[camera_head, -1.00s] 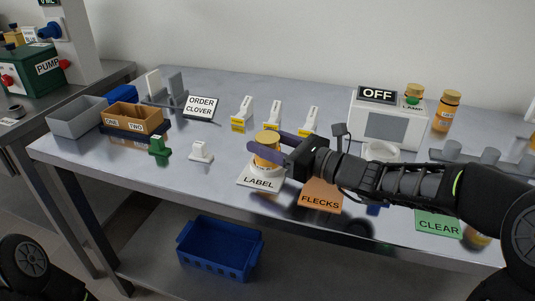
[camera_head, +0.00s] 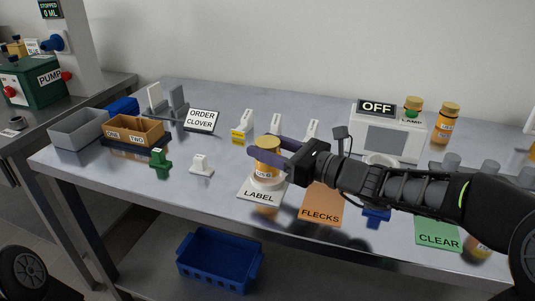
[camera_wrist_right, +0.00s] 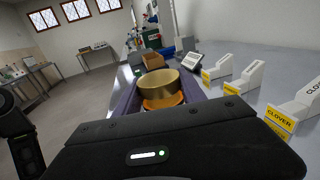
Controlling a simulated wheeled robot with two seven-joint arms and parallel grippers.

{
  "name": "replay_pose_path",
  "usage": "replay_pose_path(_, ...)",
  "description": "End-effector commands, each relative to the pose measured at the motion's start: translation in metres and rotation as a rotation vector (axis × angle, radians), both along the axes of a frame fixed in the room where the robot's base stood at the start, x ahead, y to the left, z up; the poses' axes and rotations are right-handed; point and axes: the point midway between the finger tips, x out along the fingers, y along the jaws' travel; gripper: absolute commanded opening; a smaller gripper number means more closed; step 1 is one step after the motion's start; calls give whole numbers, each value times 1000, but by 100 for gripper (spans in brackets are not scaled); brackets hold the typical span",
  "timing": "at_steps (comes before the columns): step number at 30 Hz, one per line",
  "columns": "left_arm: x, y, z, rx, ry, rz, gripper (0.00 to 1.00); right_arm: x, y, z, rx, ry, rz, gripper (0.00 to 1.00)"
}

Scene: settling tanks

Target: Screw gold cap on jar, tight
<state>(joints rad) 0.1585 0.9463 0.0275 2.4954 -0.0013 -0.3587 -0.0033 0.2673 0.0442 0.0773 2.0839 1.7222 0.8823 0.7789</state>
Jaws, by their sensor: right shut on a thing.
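The gold cap (camera_head: 267,142) sits level at the top of the orange jar (camera_head: 266,170), which stands upright on a white holder at the LABEL plate (camera_head: 258,195). My right gripper (camera_head: 264,149) reaches in from the right with its purple fingers on either side of the cap, shut on it. In the right wrist view the gold cap (camera_wrist_right: 160,84) lies between the fingers, with the jar's orange shoulder (camera_wrist_right: 164,102) just below it. I cannot tell how tightly the threads are engaged. My left gripper is out of view.
An orange FLECKS mat (camera_head: 322,204) and a green CLEAR mat (camera_head: 438,235) lie to the right. A lamp box reading OFF (camera_head: 388,135) and capped jars (camera_head: 445,124) stand behind. White label stands (camera_head: 243,127) are behind the jar. A two-part tray (camera_head: 135,129) is left.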

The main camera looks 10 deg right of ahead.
Motion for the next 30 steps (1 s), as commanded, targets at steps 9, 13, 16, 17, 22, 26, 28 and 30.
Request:
replay_pose_path(9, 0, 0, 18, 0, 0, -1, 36, 0, 0, 63, 0, -6, 0, 0)
replay_pose_path(13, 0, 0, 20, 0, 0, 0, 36, 0, 0, 74, 1, -5, 0, 0)
replay_pose_path(16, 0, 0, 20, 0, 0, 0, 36, 0, 0, 76, 2, -2, 0, 0)
replay_pose_path(17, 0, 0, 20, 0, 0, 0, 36, 0, 0, 76, 2, -2, 0, 0)
replay_pose_path(22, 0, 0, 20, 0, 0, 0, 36, 0, 0, 76, 1, -3, 0, 0)
replay_pose_path(26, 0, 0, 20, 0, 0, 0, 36, 0, 0, 76, 1, -3, 0, 0)
replay_pose_path(28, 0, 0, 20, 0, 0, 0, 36, 0, 0, 76, 1, -3, 0, 0)
replay_pose_path(30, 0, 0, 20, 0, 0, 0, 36, 0, 0, 76, 1, -3, 0, 0)
